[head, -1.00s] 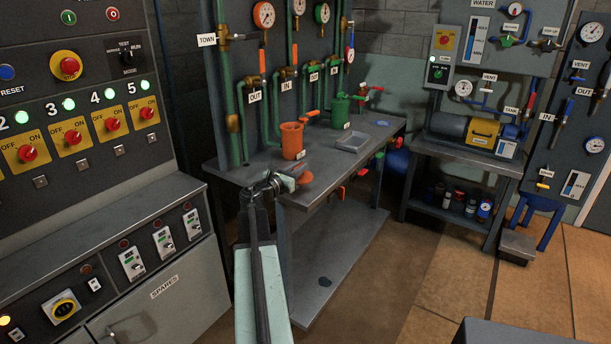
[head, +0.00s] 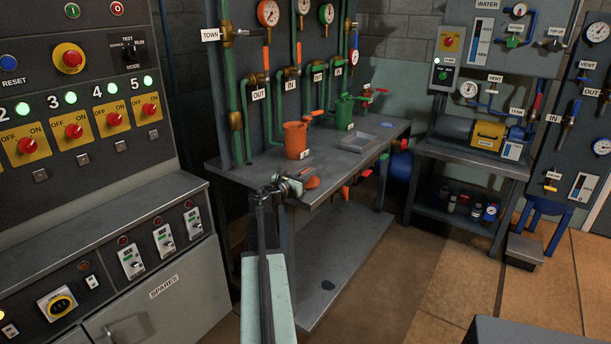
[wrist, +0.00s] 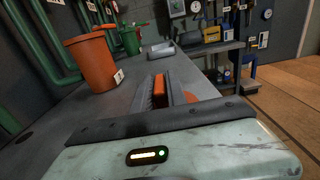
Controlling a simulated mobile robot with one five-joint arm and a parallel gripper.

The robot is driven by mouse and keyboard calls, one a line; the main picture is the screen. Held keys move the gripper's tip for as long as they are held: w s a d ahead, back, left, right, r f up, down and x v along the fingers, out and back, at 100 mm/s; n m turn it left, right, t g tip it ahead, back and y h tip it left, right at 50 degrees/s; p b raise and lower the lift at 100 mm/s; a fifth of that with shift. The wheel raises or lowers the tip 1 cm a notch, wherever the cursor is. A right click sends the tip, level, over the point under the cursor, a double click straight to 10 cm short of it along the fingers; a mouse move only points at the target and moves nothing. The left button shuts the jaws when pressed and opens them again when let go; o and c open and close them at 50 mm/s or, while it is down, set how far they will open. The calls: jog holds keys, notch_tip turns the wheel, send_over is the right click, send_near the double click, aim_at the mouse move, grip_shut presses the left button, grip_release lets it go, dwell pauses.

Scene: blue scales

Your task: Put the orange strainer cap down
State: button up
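The orange strainer cap (head: 312,182) is at my gripper's tip, over the front part of the grey workbench (head: 340,172). In the wrist view an upright orange part of the cap (wrist: 161,84) stands between my two dark fingers, and more orange shows beyond the right finger. My gripper (head: 297,178) is shut on it; the fingers also show in the wrist view (wrist: 160,92). The cap's underside is hidden, so I cannot tell whether it touches the bench. The orange strainer pot (head: 296,141) stands upright behind it, also left in the wrist view (wrist: 91,65).
A green pot (head: 343,113) and a shallow grey tray (head: 359,142) stand farther back on the bench. Pipes with valves (head: 246,118) rise along the back. Bare bench top lies around the cap; the front edge is close. A control cabinet (head: 110,235) is at left.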

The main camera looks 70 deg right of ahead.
jog(key=shift+o, duration=1.1)
jog(key=shift+r+p, duration=0.3)
jog(key=shift+r, duration=0.05)
jog(key=v, duration=1.2)
jog(key=shift+f, duration=0.2)
